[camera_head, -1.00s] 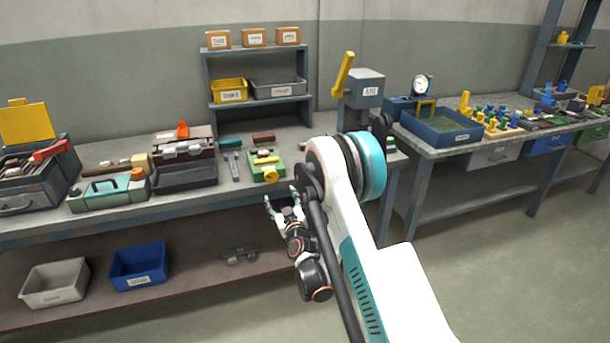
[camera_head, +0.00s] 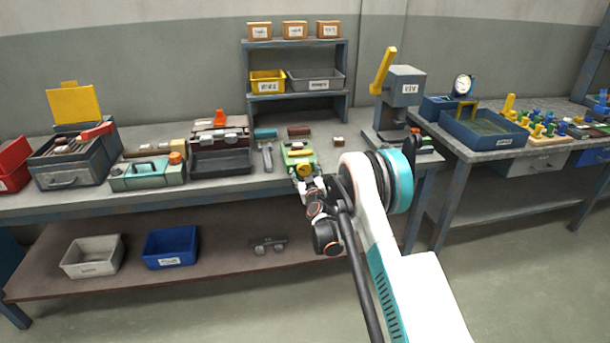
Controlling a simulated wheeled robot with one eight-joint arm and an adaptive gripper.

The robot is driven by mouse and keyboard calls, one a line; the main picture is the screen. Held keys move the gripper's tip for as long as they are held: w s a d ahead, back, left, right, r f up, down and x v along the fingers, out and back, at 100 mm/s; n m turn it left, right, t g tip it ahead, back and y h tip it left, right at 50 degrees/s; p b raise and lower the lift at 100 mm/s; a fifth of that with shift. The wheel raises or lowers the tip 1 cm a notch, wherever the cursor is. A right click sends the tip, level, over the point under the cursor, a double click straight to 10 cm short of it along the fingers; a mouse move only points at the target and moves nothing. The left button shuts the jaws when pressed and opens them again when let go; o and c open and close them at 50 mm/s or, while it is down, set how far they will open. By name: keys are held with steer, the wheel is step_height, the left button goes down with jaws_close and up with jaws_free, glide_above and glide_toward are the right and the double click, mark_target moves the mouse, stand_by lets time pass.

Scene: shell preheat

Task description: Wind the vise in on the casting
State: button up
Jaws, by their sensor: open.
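The green vise (camera_head: 289,155) stands at the front edge of the long workbench, with a round yellow knob (camera_head: 305,171) on its front. A small pale piece (camera_head: 297,145) lies on top of the vise, likely the casting; it is too small to tell how the jaws sit against it. My gripper (camera_head: 308,185) is open, right in front of and just below the yellow knob, overlapping the vise's front in the picture. I cannot tell whether the fingers touch the knob.
A grey bar (camera_head: 267,158) lies left of the vise, and a brown block (camera_head: 299,131) behind it. A lever press (camera_head: 404,88) stands to the right. A teal toolbox (camera_head: 147,176) and dark open case (camera_head: 220,160) stand left. A blue bin (camera_head: 171,247) sits on the lower shelf.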

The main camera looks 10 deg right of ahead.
steer(key=shift+w, duration=0.25)
steer(key=c, duration=1.1)
steer(key=shift+o, duration=0.2)
steer(key=shift+d+m, duration=0.1)
steer(key=shift+m, duration=3)
